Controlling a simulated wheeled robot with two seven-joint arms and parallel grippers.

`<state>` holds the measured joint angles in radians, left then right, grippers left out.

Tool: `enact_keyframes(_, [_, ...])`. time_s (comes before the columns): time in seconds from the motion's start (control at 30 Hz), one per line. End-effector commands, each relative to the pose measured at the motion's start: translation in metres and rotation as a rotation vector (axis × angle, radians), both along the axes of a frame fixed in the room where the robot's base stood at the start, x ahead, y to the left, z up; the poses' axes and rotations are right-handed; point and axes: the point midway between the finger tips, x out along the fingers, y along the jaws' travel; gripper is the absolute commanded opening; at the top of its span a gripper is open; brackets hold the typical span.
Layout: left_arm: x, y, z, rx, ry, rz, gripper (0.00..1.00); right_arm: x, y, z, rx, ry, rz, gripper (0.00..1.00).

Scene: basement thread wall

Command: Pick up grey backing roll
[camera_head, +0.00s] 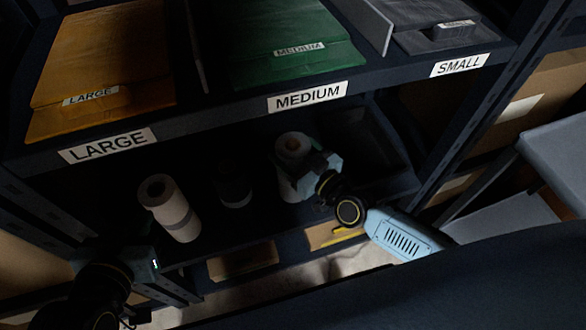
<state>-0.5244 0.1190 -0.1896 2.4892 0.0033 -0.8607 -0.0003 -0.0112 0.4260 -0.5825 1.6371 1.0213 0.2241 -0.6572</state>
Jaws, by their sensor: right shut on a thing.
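The grey backing roll (292,146) looks pale in the dim light and stands upright on the lower shelf, at the right of the items there. My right gripper (302,178) is shut on it from the right side, and its fingers hide part of the roll's lower body. A second pale roll (170,211) stands to the left on the same shelf, with a dark hole in its top. My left gripper (146,264) is at the lower left in shadow, apart from the rolls. I cannot make out its fingers.
A dark item with a pale base (235,188) stands between the rolls. The upper shelf edge (215,122), with LARGE, MEDIUM and SMALL labels, overhangs them. Orange (110,55), green (285,35) and grey (425,20) packs lie above. A shelf upright (470,115) stands at right.

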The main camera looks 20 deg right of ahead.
Motion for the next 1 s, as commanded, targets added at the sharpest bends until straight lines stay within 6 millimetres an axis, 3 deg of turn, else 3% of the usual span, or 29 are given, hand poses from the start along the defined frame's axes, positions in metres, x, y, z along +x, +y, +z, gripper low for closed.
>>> enact_keyframes(0.03, [0.0, 0.0, 0.0, 0.0, 0.0, 0.0, 0.0, 0.0, 0.0, 0.0, 0.0, 0.0, 0.0, 0.52])
enact_keyframes(0.27, [0.0, 0.0, 0.0, 0.001, 0.001, 0.001, 0.0, 0.0, 0.0, 0.0, 0.0, 0.0, 0.0, 0.22])
enact_keyframes(0.73, [-0.006, 0.003, -0.007, 0.014, 0.056, 0.004, 0.0, 0.0, 0.0, 0.005, 0.001, -0.003, -0.001, 0.21])
enact_keyframes(1.0, [-0.031, 0.016, -0.033, 0.067, 0.265, 0.022, 0.0, 0.0, 0.0, 0.019, 0.002, -0.005, 0.0, 0.21])
